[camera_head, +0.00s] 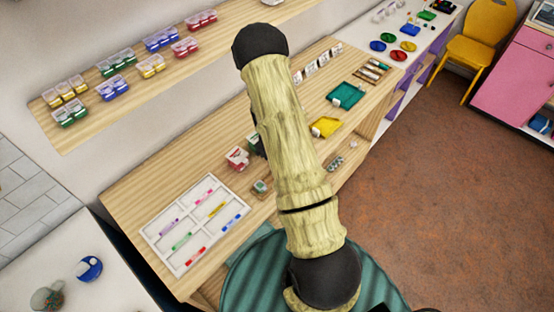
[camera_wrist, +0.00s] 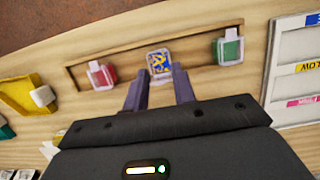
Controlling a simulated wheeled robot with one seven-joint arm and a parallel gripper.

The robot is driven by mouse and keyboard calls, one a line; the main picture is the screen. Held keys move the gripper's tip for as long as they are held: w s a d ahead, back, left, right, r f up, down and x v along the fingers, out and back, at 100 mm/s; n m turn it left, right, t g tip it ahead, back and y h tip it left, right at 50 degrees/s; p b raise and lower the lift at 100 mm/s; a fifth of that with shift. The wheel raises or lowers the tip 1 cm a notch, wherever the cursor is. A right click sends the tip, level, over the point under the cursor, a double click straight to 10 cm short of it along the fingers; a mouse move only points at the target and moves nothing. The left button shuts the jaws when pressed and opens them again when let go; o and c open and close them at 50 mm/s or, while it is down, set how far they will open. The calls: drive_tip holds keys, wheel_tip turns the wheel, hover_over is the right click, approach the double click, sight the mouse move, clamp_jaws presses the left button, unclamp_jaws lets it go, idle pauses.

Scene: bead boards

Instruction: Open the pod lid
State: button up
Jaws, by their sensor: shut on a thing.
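A small pod with blue and yellow contents (camera_wrist: 159,61) sits in the middle of a shallow wooden holder (camera_wrist: 205,79) in the wrist view. My gripper (camera_wrist: 160,80) has its two dark fingers on either side of this pod's near part, shut on it with a gap between them. A red pod (camera_wrist: 102,75) is to its left and a green pod (camera_wrist: 229,48) to its right, each with a pale tab. I cannot tell the lid's angle. In the head view my arm hides the gripper and the middle pod; one holder pod (camera_head: 262,187) shows beside the arm.
A white tray (camera_head: 145,232) of coloured sticks lies at the left of the wooden table. A yellow tray (camera_head: 325,127) and a teal tray (camera_head: 345,95) lie beyond my arm. A shelf (camera_head: 75,135) carries several bead boxes. The red and green pods stand close beside the fingers.

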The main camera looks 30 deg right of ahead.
drive_tip(key=shift+w+a, duration=0.2)
drive_tip(key=shift+w+g, duration=0.1)
drive_tip(key=shift+g, duration=0.3)
idle(0.8)
drive_tip(key=o, duration=1)
drive_tip(key=shift+r, duration=0.1)
drive_tip(key=b+v, duration=0.4)
drive_tip(key=v, duration=1.3)
drive_tip(key=shift+a, duration=0.15)
